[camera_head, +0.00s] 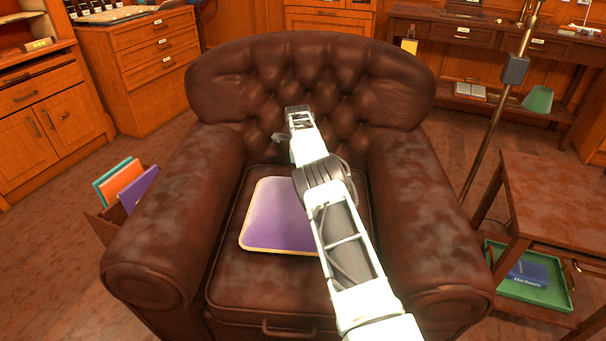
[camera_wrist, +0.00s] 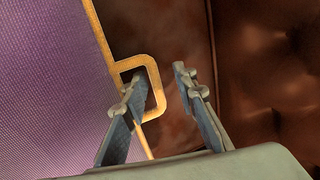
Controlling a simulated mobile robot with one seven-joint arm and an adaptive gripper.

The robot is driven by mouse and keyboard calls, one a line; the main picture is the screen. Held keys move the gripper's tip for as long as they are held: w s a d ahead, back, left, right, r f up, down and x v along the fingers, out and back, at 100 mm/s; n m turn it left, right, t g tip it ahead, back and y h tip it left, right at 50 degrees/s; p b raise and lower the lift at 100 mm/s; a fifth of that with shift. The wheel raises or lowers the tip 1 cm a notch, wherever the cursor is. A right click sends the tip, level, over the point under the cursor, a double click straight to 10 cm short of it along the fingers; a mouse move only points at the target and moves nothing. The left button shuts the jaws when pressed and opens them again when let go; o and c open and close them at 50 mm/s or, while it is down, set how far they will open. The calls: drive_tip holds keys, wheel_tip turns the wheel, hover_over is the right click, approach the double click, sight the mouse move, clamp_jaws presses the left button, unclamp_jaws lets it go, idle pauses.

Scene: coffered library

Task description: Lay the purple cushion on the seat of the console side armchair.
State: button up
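The purple cushion (camera_head: 275,216) with tan piping lies on the seat (camera_head: 262,291) of the brown leather armchair (camera_head: 310,65), left of the middle. My arm crosses in front of its right side. The cushion fills the left of the wrist view (camera_wrist: 55,85), where a tan loop (camera_wrist: 157,72) stands out from its edge. My gripper (camera_head: 279,138) is near the chair's tufted back. In the wrist view my gripper (camera_wrist: 160,88) is open: the left finger overlaps the loop's opening and the right finger is apart, to the right of the loop. I cannot tell whether the left finger touches the loop.
The chair's thick arms (camera_head: 182,205) flank the seat. A holder with coloured folders (camera_head: 128,183) stands at left. At right are a lamp (camera_head: 515,72) and a side table (camera_head: 555,195) with a green tray (camera_head: 560,297). A console (camera_head: 465,35) stands behind at right.

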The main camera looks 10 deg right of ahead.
wheel_tip(320, 180, up, 9)
drive_tip(key=p, duration=0.5)
drive_tip(key=shift+f, duration=0.1)
